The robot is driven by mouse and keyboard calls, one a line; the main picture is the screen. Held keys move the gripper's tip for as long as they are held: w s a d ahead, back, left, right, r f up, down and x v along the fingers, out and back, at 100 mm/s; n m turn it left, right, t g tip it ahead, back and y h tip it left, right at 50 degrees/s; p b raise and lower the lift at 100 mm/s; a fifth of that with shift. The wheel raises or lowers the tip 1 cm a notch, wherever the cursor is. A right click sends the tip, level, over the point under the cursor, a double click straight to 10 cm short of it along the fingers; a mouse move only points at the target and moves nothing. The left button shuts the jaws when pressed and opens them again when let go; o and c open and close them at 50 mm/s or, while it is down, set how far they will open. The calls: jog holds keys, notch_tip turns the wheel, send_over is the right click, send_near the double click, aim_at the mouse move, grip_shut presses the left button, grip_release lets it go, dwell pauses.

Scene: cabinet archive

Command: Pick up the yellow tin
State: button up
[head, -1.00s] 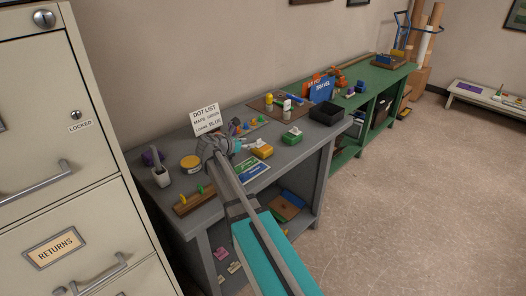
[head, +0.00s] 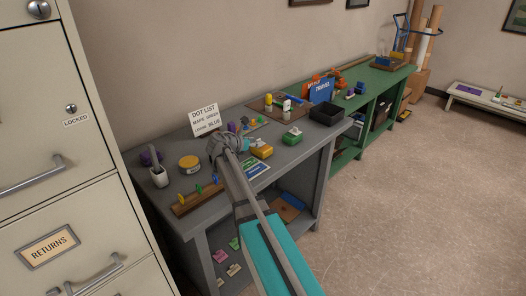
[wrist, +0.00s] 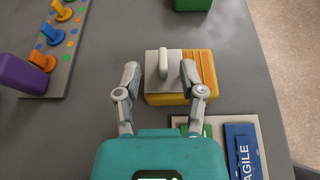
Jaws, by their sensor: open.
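A yellow box-like tin (head: 261,149) with a grey top and a raised handle stands on the grey bench top. In the wrist view the tin (wrist: 172,98) lies just ahead of my gripper (wrist: 160,78). The fingers are open and spread on either side of the grey handle, with nothing gripped. Height above the tin is hard to judge. In the head view my gripper (head: 230,147) is just left of the tin. A round yellow-and-white container (head: 189,162) stands further left.
A green box of similar shape (head: 292,136) stands beyond the tin. A blue FRAGILE piece (wrist: 244,148) lies at the near right. A purple block (wrist: 22,76) and a peg board (wrist: 58,50) are on the left. A black tray (head: 326,112) stands further along.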

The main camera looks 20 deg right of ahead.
dwell(0.4)
grip_shut()
